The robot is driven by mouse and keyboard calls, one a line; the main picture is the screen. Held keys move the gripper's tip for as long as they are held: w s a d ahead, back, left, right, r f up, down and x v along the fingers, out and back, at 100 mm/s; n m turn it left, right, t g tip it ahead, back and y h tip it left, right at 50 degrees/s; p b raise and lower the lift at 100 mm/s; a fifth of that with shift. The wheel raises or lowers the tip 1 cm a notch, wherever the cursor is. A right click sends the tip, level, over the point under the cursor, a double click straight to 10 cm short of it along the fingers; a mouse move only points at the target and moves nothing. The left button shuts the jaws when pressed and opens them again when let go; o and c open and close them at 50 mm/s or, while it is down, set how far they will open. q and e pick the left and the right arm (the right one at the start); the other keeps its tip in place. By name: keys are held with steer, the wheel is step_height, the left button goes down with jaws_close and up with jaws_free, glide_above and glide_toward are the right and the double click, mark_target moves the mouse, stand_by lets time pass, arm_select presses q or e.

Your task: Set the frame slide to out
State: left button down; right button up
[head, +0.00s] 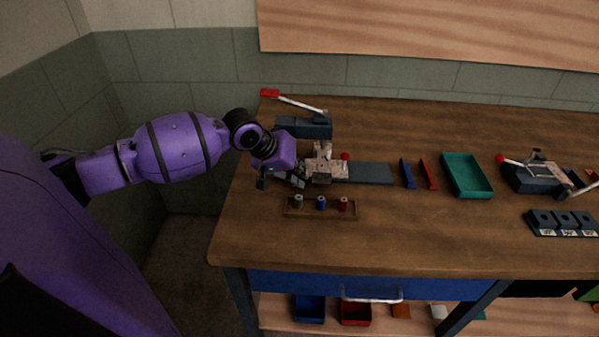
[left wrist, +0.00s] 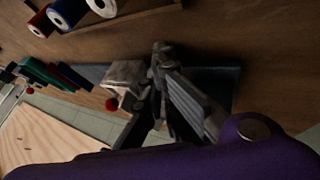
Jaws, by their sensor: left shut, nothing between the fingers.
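The frame slide appears to be the pale, worn block (head: 325,163) with a red knob (head: 345,156), sitting on a dark flat rail (head: 368,173) at the left of the bench. My left gripper (head: 299,181) is at the block's left side, low over the rail's left end. In the left wrist view the shut gripper (left wrist: 160,55) is close beside the pale block (left wrist: 124,76), and its red knob (left wrist: 111,104) shows below. Whether the fingers touch the block I cannot tell. The gripper hides part of the rail. My right gripper is in neither view.
A toggle clamp with a red-tipped lever (head: 270,93) stands behind the slide. A spool holder (head: 292,212) lies in front. Blue and red strips (head: 428,174), a green tray (head: 484,188) and another clamp (head: 535,178) are to the right. The front of the bench is clear.

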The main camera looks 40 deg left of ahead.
arm_select(q)
steer(key=w+d+p, duration=0.1)
steer(key=w+d, duration=0.1)
steer(key=d, duration=0.1)
steer(key=w+d, duration=0.2)
steer(key=d, duration=0.1)
steer(key=w+d+p, duration=0.1)
steer(key=w+d, duration=0.1)
steer(key=d, duration=0.2)
steer(key=shift+w+d+r+p, duration=0.1)
steer(key=shift+w+r+p, duration=0.15)
steer(key=shift+p, duration=0.1)
steer(key=shift+w+d+f, duration=0.15)
steer(key=shift+d+f, duration=0.05)
steer(key=shift+d, duration=0.2)
